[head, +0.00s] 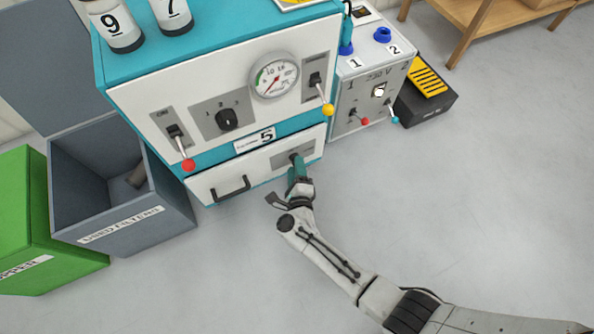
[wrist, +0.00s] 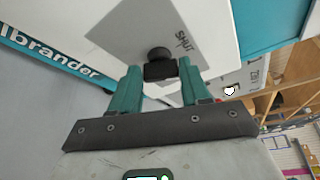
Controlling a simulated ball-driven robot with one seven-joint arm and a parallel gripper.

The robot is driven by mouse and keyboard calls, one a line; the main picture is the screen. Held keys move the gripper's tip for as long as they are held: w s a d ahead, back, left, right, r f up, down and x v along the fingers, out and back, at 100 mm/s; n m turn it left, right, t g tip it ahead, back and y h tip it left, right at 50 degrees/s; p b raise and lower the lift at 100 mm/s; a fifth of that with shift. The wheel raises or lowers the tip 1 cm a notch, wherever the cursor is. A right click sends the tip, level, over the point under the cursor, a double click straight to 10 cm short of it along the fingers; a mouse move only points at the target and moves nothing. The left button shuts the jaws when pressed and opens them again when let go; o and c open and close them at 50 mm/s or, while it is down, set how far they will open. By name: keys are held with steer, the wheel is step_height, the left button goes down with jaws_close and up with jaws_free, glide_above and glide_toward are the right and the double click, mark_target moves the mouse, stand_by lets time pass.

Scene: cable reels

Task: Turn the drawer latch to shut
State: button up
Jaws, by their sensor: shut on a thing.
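The white drawer (head: 258,172) is at the bottom of the teal and white cabinet in the head view and looks pushed in. Its black latch knob (wrist: 160,67) sits on a grey plate (wrist: 150,30) marked "SHUT" on one side. My gripper (wrist: 162,72) is shut on the latch knob, with a teal finger on each side of it. In the head view my gripper (head: 297,170) reaches the plate at the drawer's right and hides most of the knob. The latch's exact angle is hard to tell.
A black drawer handle (head: 231,188) is left of my gripper. Red (head: 188,165) and yellow (head: 327,109) lever knobs stick out above. A grey bin (head: 120,200) stands left, a smaller grey cabinet (head: 365,95) right.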

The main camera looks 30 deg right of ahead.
steer(key=n+b, duration=0.1)
steer(key=n, duration=0.1)
steer(key=f+n+t+h+b, duration=0.1)
steer(key=n+b, duration=0.1)
steer(key=shift+a, duration=0.1)
steer(key=shift+r, duration=0.1)
stand_by(0.6)
steer(key=o, duration=1.1)
steer(key=shift+c, duration=0.2)
steer(key=p+v, duration=0.2)
steer(key=v, duration=0.8)
steer(key=shift+s+f, duration=0.25)
steer(key=shift+s, duration=0.15)
steer(key=shift+a, duration=0.1)
